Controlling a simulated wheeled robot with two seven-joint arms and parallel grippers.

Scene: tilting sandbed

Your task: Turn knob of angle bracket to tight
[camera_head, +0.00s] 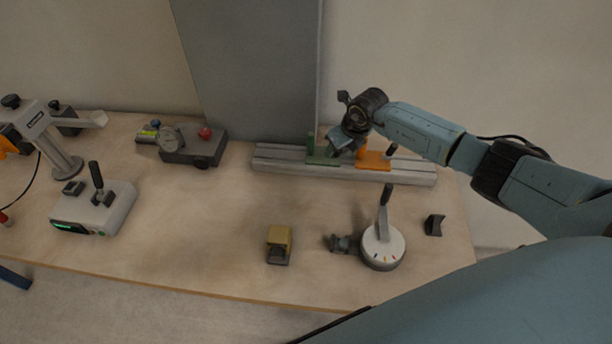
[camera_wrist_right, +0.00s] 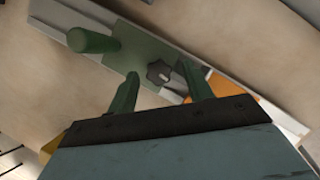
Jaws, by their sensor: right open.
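A green bracket (camera_head: 311,150) with an upright post sits on a long grey rail (camera_head: 275,163) at the back of the table. In the right wrist view, the bracket's flat plate (camera_wrist_right: 125,57) carries a small dark lobed knob (camera_wrist_right: 158,72). My right gripper (camera_wrist_right: 160,73) is open, with one finger on each side of the knob and clear gaps visible between. In the head view my right gripper (camera_head: 341,143) is over the bracket and hides the knob. My left gripper is in no view.
An orange bracket (camera_head: 374,160) with a dark handle sits on the rail just right of the green one. A round white dial with a lever (camera_head: 383,247) and a yellow block (camera_head: 279,244) stand nearer the front. The table between them and the rail is clear.

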